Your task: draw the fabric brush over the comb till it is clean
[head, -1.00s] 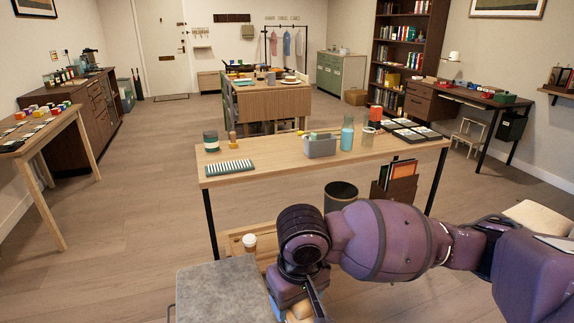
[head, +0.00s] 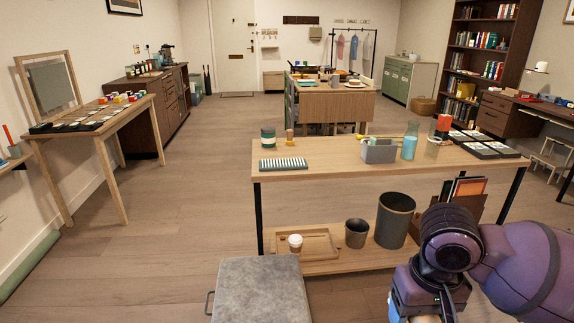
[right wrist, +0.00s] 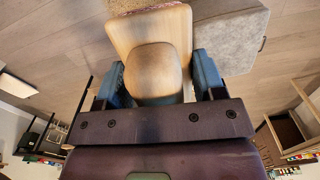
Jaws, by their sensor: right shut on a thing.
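My right gripper (right wrist: 162,80) is shut on a pale wooden piece, which I take to be the fabric brush (right wrist: 150,32). In the head view my right arm is at the lower right, and the gripper is mostly cut off by the bottom edge. A flat green and white striped piece, perhaps the comb (head: 283,164), lies on the left front of the wooden table (head: 330,160), well apart from my gripper. My left gripper is not in view.
A grey-topped stool (head: 260,290) stands in front of the table. A grey bin (head: 380,149), a jar (head: 268,138) and a teal bottle (head: 409,148) stand on the tabletop. A lower shelf holds a tray with a cup (head: 295,243) and two dark bins.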

